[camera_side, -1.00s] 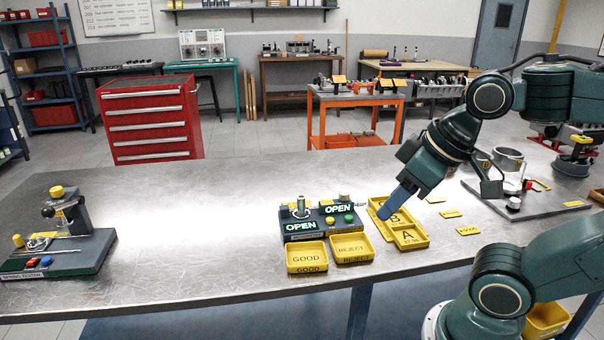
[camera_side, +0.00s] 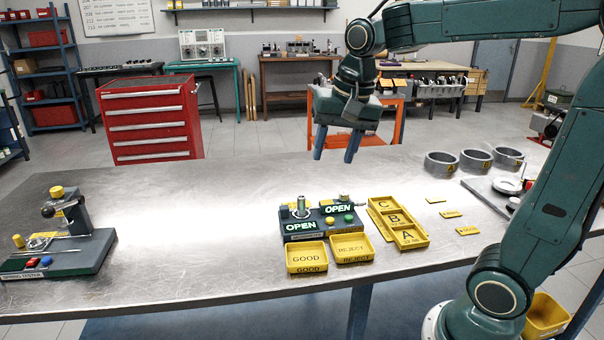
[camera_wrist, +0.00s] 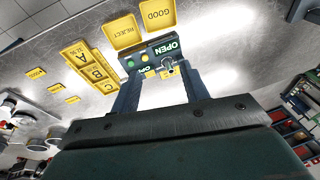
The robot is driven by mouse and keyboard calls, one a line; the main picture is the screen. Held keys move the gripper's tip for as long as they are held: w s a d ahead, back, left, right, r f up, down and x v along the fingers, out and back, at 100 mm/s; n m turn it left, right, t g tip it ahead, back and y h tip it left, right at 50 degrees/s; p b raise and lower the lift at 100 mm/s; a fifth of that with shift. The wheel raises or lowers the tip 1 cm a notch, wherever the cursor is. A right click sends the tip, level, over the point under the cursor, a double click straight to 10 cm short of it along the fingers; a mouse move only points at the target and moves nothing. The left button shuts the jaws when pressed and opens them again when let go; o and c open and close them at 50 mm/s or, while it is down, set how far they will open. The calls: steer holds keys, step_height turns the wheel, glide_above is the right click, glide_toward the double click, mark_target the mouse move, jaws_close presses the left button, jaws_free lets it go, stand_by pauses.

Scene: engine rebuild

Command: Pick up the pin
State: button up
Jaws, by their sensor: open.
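A small upright metal cylinder (camera_side: 301,205), which may be the pin, stands on the left part of the dark green fixture (camera_side: 318,235) with lit OPEN signs. I cannot tell for sure that it is the pin. My gripper (camera_side: 335,156) is open and empty, pointing down, well above the table and beyond the fixture in the side view. In the wrist view the fixture (camera_wrist: 150,56) lies past my spread fingers (camera_wrist: 161,80), and its lower part is partly hidden.
GOOD (camera_side: 306,257) and REJECT (camera_side: 351,248) trays sit in front of the fixture. A yellow A/B/C tray (camera_side: 383,231) is to its right. Grey rings (camera_side: 441,163) stand at the back right. A spring tester (camera_side: 62,250) is far left, with clear table between.

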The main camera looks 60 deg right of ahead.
steer(key=w+d+f+m+g, duration=0.1)
steer(key=w+d+f+m, duration=0.1)
steer(key=w+d+m, duration=0.4)
steer(key=m+g, duration=0.2)
steer(key=m, duration=0.2)
glide_above(301, 196)
step_height(301, 196, down, 6)
steer(key=shift+s+a+r, duration=0.15)
steer(key=shift+r, duration=0.1)
steer(key=shift+f, duration=4.3)
steer(key=shift+f, duration=0.1)
steer(key=shift+f, duration=2.5)
steer(key=shift+c, duration=0.3)
jaws_close()
